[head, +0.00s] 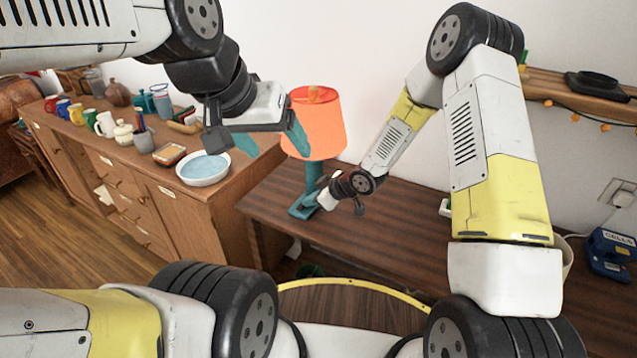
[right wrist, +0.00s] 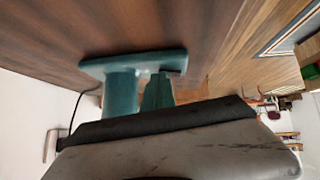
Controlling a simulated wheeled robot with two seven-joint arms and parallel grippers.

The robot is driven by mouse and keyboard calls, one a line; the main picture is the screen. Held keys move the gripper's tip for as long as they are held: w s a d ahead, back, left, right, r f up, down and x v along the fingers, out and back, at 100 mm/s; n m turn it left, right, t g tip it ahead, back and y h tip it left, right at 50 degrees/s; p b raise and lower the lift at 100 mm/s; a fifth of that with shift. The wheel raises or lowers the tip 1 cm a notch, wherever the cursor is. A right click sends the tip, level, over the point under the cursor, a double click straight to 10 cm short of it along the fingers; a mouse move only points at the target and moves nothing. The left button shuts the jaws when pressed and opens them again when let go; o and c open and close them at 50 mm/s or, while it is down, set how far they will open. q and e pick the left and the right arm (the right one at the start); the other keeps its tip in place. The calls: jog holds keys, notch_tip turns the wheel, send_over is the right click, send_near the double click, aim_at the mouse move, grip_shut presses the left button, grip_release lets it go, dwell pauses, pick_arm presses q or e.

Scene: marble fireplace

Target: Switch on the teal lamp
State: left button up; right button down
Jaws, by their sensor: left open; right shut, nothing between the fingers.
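The teal lamp stands at the left end of the dark wood table, with an orange shade (head: 316,126) and a teal stem (head: 312,176) on a teal foot (head: 299,211). I cannot tell whether the shade is lit. My right gripper (head: 311,202) is shut and empty, low beside the stem with its tips at the foot. In the right wrist view, the foot (right wrist: 120,63) and stem (right wrist: 121,95) show beside the shut fingers (right wrist: 158,90); a small dark part shows at the foot's end near the tips. My left gripper (head: 275,148) is open and empty, left of the shade in the picture.
A wooden cabinet (head: 195,205) at the left carries a white bowl (head: 204,168) of blue content, mugs, jars and a food box. The dark table (head: 385,235) is mostly bare right of the lamp. A blue case (head: 611,255) sits at the far right.

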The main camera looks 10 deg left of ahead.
jog(key=shift+s+d+f, duration=0.1)
jog(key=shift+f, duration=0.05)
jog(key=shift+s+a+r, duration=0.15)
jog(key=shift+s, duration=0.2)
jog(key=shift+s+a+r, duration=0.15)
jog(key=shift+s, duration=0.2)
